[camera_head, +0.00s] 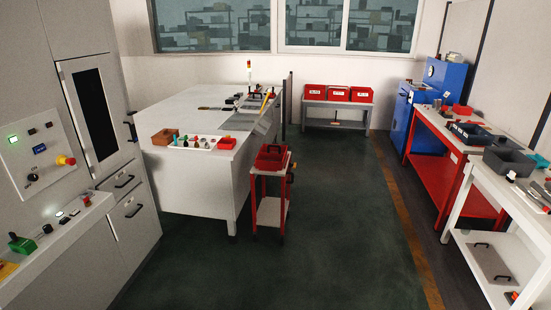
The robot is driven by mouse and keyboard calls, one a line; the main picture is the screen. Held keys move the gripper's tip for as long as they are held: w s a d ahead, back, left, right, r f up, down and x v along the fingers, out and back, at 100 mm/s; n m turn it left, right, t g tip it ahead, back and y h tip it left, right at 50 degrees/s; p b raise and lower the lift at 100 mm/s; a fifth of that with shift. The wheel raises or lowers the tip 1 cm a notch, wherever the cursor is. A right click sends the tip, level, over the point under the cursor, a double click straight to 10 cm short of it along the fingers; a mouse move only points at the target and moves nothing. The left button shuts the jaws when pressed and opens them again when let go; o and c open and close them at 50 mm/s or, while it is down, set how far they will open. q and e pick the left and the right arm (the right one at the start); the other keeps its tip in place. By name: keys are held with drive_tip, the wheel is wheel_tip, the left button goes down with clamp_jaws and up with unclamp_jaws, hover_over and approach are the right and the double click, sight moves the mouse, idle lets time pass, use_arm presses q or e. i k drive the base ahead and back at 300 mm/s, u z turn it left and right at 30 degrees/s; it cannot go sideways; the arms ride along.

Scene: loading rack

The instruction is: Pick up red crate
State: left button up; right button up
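A red crate (267,164) sits on top of a small red-framed cart (269,205) in the middle of the room. The crate has a dark handle or item in it, too small to tell. Three more red crates with white labels stand in a row on a bench at the back wall, the left one (314,92), the middle one (339,94) and the right one (361,95). Neither of my grippers is in view.
A large white table (190,187) with small parts stands left of the cart. A grey machine (95,130) fills the left side. Red and white workbenches (440,165) and a blue cabinet (446,78) line the right. The dark green floor (335,220) between is clear.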

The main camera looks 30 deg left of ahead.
sight(264, 154)
drive_tip(key=u, duration=0.2)
drive_tip(key=i, duration=2.75)
drive_tip(key=u, duration=0.8)
drive_tip(key=i, duration=1.95)
drive_tip(key=u, duration=0.35)
